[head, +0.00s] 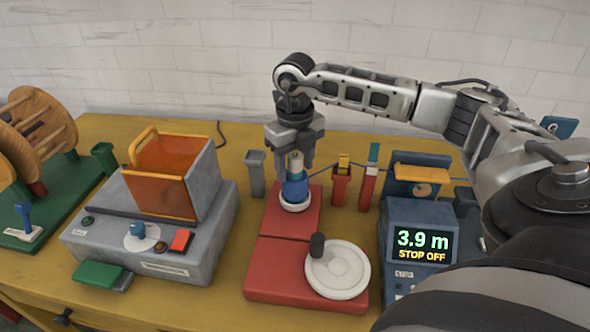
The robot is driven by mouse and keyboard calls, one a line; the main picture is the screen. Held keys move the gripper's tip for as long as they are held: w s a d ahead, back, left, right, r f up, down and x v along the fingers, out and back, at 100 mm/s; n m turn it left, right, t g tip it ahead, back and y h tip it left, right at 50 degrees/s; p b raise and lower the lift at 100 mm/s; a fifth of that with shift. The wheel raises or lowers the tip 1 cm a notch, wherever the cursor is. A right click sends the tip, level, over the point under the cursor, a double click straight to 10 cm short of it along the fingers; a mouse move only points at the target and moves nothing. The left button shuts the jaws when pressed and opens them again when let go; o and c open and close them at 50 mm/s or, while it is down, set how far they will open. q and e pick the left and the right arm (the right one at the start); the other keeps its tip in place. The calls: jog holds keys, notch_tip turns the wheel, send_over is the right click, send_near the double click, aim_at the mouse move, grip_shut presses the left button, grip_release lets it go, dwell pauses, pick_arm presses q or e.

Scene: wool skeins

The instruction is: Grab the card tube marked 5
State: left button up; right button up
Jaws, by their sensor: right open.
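A card tube (298,158) wound with blue wool (294,188) stands upright on a white round holder on the red hand winder (278,265). Only its pale top end shows above the wool, and I cannot read any number on it. My right gripper (295,166) comes down from above, open, with its fingers on either side of the tube's top. I cannot tell whether the fingers touch it. My left gripper is not in view.
A white crank wheel (338,269) with a black knob sits at the winder's front. A grey machine (205,245) with an orange guard stands left. Red posts (340,185) stand right of the tube, near a blue meter reading 3.9 m, STOP OFF (422,243). Blue yarn runs between them.

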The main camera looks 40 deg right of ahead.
jog(key=shift+c, duration=0.3)
grip_shut()
jog(key=shift+r, duration=0.1)
